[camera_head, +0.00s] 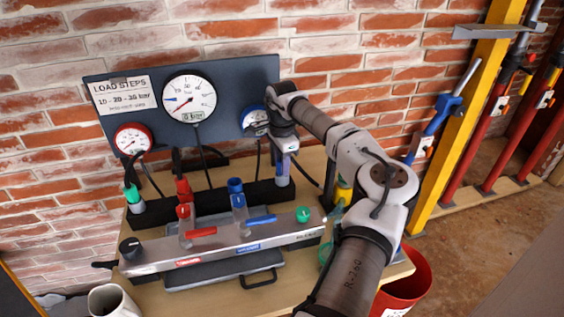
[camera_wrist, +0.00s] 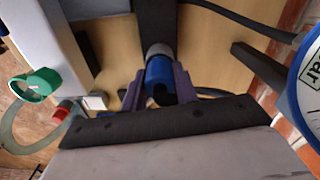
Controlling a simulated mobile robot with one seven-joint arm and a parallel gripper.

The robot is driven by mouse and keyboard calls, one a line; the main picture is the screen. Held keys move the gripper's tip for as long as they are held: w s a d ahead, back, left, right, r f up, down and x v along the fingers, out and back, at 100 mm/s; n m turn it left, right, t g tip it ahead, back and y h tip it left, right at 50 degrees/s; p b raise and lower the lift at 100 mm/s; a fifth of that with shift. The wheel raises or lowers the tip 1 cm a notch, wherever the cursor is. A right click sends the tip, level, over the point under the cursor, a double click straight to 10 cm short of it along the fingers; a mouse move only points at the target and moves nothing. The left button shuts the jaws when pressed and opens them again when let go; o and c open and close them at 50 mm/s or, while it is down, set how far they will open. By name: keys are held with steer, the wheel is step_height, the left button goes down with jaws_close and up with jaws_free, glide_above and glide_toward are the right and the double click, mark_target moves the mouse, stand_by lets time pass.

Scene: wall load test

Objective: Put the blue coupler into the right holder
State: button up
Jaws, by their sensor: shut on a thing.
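My gripper (camera_head: 285,150) points down over the right end of the black holder rack (camera_head: 212,202). It is shut on the blue coupler (camera_wrist: 158,78), seen between the two purple-grey fingers in the wrist view. In the head view the coupler's grey lower part (camera_head: 282,181) shows below the fingers, upright at the rack's right end. Its grey collar (camera_wrist: 158,50) meets the dark rack (camera_wrist: 154,20) in the wrist view. I cannot tell how deep it sits in the right holder. A green coupler (camera_head: 132,194) stands at the rack's left end.
A steel manifold (camera_head: 222,247) with red (camera_head: 202,232) and blue (camera_head: 262,219) levers lies in front of the rack. A gauge panel (camera_head: 225,90) stands close behind my gripper. A red bucket (camera_head: 412,283) is right of the table, a white mug (camera_head: 108,300) front left.

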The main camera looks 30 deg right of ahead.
steer(key=shift+f, duration=0.1)
stand_by(0.3)
steer(key=o, duration=1.5)
steer(key=shift+o, duration=0.2)
steer(key=shift+r+p, duration=2.8)
steer(key=shift+r, duration=1.25)
